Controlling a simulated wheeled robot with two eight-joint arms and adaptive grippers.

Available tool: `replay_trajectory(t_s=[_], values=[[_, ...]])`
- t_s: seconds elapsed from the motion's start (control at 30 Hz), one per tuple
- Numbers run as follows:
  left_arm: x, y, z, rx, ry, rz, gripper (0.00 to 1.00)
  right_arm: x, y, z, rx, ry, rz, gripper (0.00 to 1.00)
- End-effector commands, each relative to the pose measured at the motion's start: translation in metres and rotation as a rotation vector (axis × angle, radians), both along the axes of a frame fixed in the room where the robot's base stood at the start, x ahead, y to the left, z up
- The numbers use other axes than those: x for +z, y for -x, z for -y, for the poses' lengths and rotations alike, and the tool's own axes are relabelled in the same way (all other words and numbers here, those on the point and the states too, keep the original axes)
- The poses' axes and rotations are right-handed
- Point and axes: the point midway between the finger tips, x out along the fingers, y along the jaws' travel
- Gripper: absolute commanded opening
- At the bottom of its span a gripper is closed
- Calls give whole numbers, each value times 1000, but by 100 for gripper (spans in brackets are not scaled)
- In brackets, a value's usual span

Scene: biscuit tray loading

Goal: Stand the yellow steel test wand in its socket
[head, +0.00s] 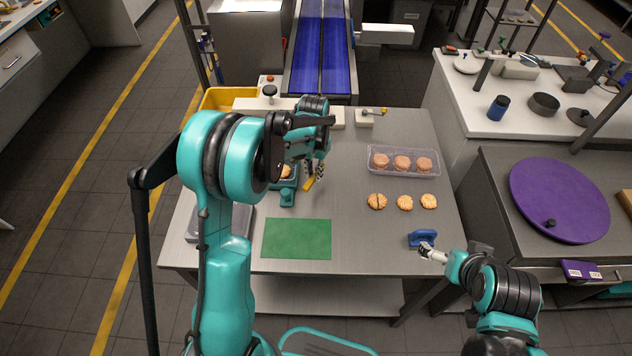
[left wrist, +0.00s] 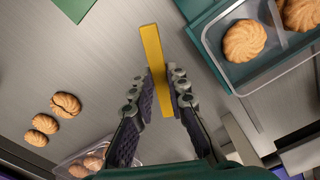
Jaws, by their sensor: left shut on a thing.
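The yellow test wand (left wrist: 152,50) is a flat yellow bar between the finger pads of my left gripper (left wrist: 158,82) in the left wrist view. The gripper is shut on it. In the head view my left gripper (head: 314,168) is over the table, left of the middle, and a short piece of the wand (head: 309,184) shows below its fingers. My right gripper (head: 432,252) is at the table's front right, close against a blue handled piece (head: 421,237). Its fingers are too small to read. A pale block (head: 365,118) stands at the back; I cannot tell whether it is the socket.
A teal biscuit tray (left wrist: 211,50) is close beside the left gripper. Several loose biscuits (head: 404,202) lie right of centre, before a clear tray (head: 379,150) of biscuits. A green mat (head: 296,239) lies at the front. The table between mat and loose biscuits is clear.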

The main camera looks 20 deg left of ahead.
Motion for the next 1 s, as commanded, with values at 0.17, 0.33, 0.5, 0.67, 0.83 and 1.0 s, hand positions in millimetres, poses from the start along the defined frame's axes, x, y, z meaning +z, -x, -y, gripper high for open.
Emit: replay_trajectory(t_s=[0.17, 0.33, 0.5, 0.67, 0.83, 1.0], values=[[-9, -6, 5, 0, 0, 0, 0, -3, 0, 0, 0, 0, 0, 100], [-34, -6, 5, 0, 0, 0, 0, -12, 0, 0, 0, 0, 0, 100], [-45, -6, 5, 0, 0, 0, 0, -14, 0, 0, 0, 0, 0, 100], [-44, -5, 5, 0, 0, 0, 0, -14, 0, 0, 0, 0, 0, 100], [-49, -5, 5, 0, 0, 0, 17, -18, 0, 0, 0, 0, 0, 100], [-48, -5, 5, 0, 0, 0, 35, -17, 0, 0, 0, 0, 0, 100]])
